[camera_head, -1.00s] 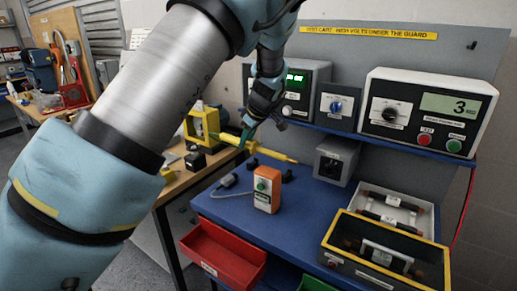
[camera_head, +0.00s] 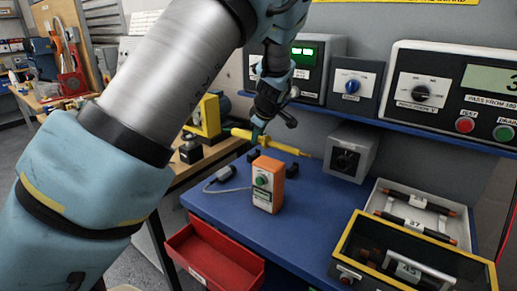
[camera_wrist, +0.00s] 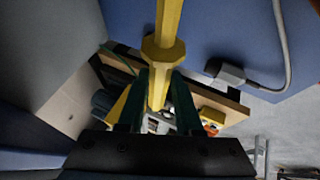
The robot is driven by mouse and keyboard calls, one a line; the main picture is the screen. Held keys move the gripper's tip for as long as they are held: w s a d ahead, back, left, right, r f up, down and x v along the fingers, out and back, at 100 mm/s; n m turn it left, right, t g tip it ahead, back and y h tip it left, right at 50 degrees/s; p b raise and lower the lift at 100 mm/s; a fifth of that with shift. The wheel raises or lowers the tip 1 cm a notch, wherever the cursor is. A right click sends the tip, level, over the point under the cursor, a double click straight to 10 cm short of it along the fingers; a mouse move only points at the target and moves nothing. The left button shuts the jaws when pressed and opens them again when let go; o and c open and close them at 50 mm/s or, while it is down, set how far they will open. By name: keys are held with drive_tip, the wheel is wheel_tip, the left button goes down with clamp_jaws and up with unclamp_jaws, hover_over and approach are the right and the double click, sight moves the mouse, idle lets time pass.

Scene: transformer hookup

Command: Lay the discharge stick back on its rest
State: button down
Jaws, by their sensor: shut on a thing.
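My gripper (camera_head: 259,128) is shut on the yellow discharge stick (camera_head: 282,146). The stick is held roughly level above the back left of the blue bench, its thin tip pointing right. In the wrist view my gripper's dark green fingers (camera_wrist: 160,82) clasp the stick just below its collar, and the yellow shaft (camera_wrist: 169,22) runs up out of the picture. Small black supports (camera_head: 292,170) on the bench below the stick look like its rest. Another black support (camera_head: 253,156) is partly hidden behind the orange box. The stick appears clear of them.
A grey box (camera_head: 350,152) stands right of the stick's tip. A blue shelf (camera_head: 420,136) with instruments runs behind. A red bin (camera_head: 214,256) hangs at the front. Fuse trays (camera_head: 347,246) fill the right.

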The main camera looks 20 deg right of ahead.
wheel_tip(320, 180, down, 2)
drive_tip(key=shift+f+b, duration=0.1)
drive_tip(key=shift+b, duration=0.6)
drive_tip(key=shift+w+d+f, duration=0.4)
drive_tip(key=shift+d+f, duration=0.1)
drive_tip(key=shift+d, duration=0.15)
drive_tip(key=shift+w+d+f, duration=0.35)
drive_tip(key=shift+d+f, duration=0.2)
drive_tip(key=shift+d, duration=0.15)
drive_tip(key=shift+w+d+f, duration=0.4)
drive_tip(key=shift+d+f, duration=0.1)
drive_tip(key=shift+d, duration=0.15)
drive_tip(key=shift+w+d+f+b, duration=0.1)
drive_tip(key=shift+d+f+b, duration=0.1)
drive_tip(key=shift+f+b, duration=1.2)
drive_tip(key=shift+f, duration=0.3)
drive_tip(key=c, duration=0.5)
unclamp_jaws()
drive_tip(key=b+v, duration=0.2)
drive_tip(key=v, duration=0.8)
drive_tip(key=shift+s+a+r+b, duration=0.15)
drive_tip(key=shift+s+r+b, duration=0.1)
drive_tip(key=shift+r+b, duration=0.1)
